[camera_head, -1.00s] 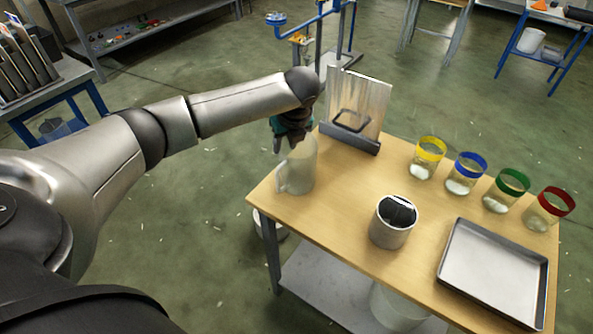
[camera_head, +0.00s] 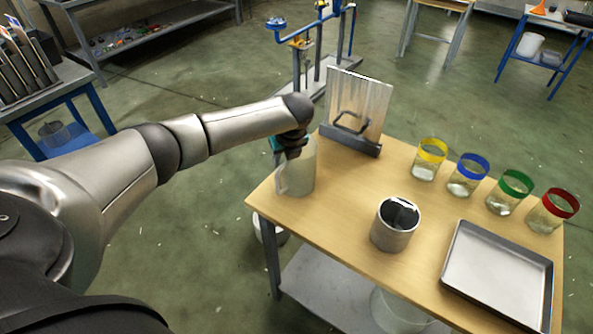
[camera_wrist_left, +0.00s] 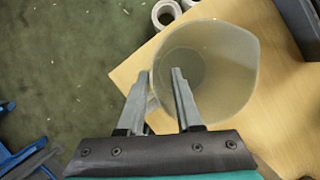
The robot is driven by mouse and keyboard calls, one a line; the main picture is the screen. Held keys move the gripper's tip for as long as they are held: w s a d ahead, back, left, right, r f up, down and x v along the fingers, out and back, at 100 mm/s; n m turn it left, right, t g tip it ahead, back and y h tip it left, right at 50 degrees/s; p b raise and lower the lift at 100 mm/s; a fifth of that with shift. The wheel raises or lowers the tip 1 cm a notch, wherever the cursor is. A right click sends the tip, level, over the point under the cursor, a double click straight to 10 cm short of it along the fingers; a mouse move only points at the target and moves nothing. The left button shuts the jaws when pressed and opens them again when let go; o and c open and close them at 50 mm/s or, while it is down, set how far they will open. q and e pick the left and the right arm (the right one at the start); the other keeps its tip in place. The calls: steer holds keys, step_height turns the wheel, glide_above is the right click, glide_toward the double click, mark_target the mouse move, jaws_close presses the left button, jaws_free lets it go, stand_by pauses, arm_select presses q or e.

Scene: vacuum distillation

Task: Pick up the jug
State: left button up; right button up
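The jug (camera_head: 300,172) is translucent and pale, standing upright at the left corner of the wooden table, with its handle on the left side. My left gripper (camera_head: 287,158) is over the jug's rim, on the handle side. In the left wrist view I look down into the jug (camera_wrist_left: 220,75). The two fingers of my left gripper (camera_wrist_left: 160,74) are apart, one over the jug's opening and the other outside it, with the rim and handle side between them. Whether the fingers touch the jug cannot be told. My right gripper is not in view.
On the wooden table (camera_head: 335,215) are an upright clear panel in a grey base (camera_head: 352,143), a grey cup (camera_head: 395,225), a metal tray (camera_head: 497,272) and several colour-banded glass beakers (camera_head: 428,160). A blue-framed stand (camera_head: 320,50) is behind. Bare table lies right of the jug.

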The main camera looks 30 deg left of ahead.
arm_select(q)
jaws_close()
stand_by(1.2)
